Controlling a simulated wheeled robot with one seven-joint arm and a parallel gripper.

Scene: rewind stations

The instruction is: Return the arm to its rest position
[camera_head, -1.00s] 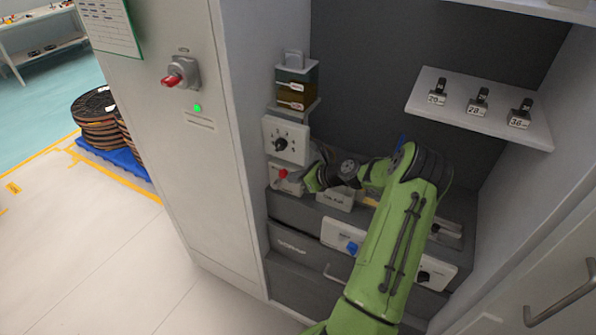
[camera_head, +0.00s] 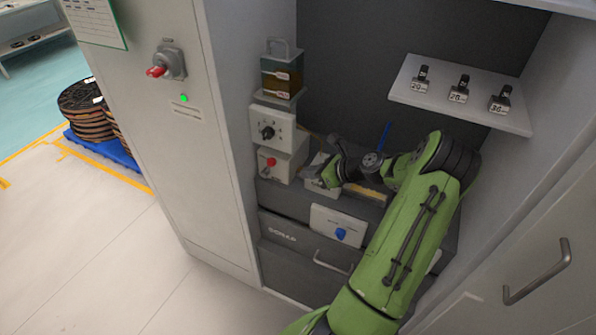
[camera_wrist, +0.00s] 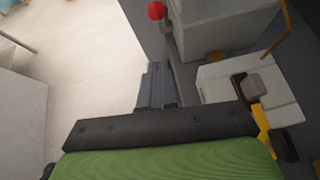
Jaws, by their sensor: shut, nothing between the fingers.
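My gripper (camera_wrist: 157,85) shows in the wrist view with its dark fingers together and nothing between them. In the head view my green arm reaches into the grey bay, and the gripper end (camera_head: 322,180) is above the white tray on the bench, partly hidden by the wrist. The box with the red knob (camera_head: 280,165) is just left of the gripper, apart from it. The red knob also shows at the top of the wrist view (camera_wrist: 156,11).
A shelf (camera_head: 440,110) with several labelled black parts juts out at the right. A cabinet with a red switch (camera_head: 160,66) is at the left. A drawer handle (camera_head: 333,263) is at the front. Open floor lies at the left.

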